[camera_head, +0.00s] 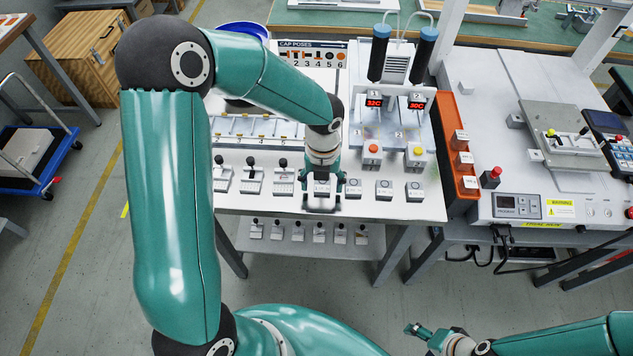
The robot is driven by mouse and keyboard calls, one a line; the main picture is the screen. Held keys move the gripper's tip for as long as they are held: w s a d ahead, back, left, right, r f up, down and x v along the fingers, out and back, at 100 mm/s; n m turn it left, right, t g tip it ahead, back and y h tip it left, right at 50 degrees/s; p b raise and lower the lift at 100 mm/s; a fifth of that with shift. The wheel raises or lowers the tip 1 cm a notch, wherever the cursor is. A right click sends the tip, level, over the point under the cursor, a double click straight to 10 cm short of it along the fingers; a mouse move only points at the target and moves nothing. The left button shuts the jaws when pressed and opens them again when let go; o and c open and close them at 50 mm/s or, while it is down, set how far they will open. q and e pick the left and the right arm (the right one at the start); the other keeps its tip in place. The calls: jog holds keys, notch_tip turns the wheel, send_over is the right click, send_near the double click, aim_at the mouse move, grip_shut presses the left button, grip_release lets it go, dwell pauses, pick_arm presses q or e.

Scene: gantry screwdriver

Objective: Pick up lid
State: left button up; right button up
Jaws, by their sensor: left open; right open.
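Several small light-grey pieces stand along the front of the white table (290,202). On the left are pieces with black knobs, such as this knobbed piece (252,181). On the right are labelled blocks, such as this block (384,189). I cannot tell which piece is the lid. My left gripper (321,204) is open and points down over the front row, around or just above a pale block (321,187) that it partly hides. I cannot tell whether they touch. My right gripper (412,329) is open and empty, low at the bottom, away from the table.
Behind stand two dark cylinders on a station with red displays (390,102) and a cap-poses panel (311,56). An orange rack (457,150) borders the table's right side, beside another bench (545,180). More knobbed pieces (297,231) sit on a lower shelf. A blue cart (40,160) stands left.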

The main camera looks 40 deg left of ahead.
pick_arm(q)
jog(key=shift+f, duration=0.85)
jog(key=c, duration=1)
jog(key=shift+c, duration=0.2)
jog(key=shift+r, duration=0.2)
